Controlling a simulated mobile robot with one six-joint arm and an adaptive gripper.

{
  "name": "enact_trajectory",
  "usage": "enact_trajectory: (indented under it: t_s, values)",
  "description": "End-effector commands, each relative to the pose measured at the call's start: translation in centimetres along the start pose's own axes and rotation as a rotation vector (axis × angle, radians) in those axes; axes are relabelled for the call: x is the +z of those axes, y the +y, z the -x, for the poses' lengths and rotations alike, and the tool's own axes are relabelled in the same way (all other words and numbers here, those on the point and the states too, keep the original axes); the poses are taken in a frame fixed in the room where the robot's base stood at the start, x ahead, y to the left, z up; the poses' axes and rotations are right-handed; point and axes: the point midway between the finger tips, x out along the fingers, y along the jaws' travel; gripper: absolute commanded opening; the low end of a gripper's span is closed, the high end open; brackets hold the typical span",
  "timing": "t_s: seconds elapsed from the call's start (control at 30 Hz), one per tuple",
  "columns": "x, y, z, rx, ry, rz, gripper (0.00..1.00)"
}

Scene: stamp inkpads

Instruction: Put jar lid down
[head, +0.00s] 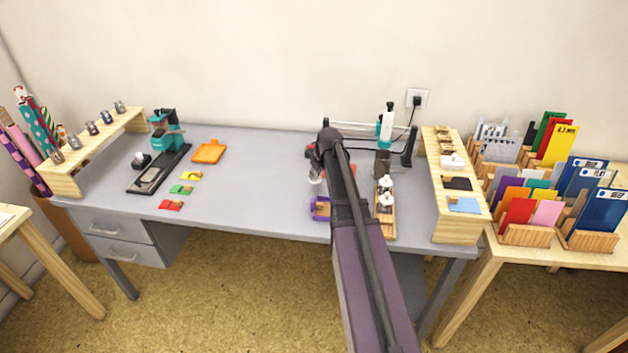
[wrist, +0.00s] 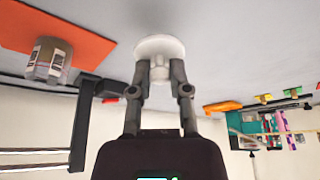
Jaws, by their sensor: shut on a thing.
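In the wrist view, my gripper (wrist: 160,76) is shut on the knob of a round white jar lid (wrist: 160,46). The lid is close to the grey desk surface; whether it touches is hard to tell. A jar with a grey-brown body (wrist: 49,62) stands to the left on an orange-red mat (wrist: 60,22), apart from the lid.
In the head view, a purple inkpad (head: 320,209) lies left of my arm. A wooden tray (head: 386,229) with white-topped items stands to its right, beside a wooden shelf (head: 454,228). A teal press (head: 165,131) and orange board (head: 209,151) are left; the desk's middle is clear.

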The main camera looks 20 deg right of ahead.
Motion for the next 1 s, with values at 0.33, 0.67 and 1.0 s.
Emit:
enact_trajectory:
  t_s: [0.33, 0.67, 1.0]
  values:
    - [-1.5, 0.5, -0.8, 0.0, 0.0, 0.0, 0.08]
    - [-1.3, 0.5, -1.2, 0.0, 0.0, 0.001, 0.08]
    - [-0.3, 0.4, -3.6, 0.0, 0.0, 0.001, 0.08]
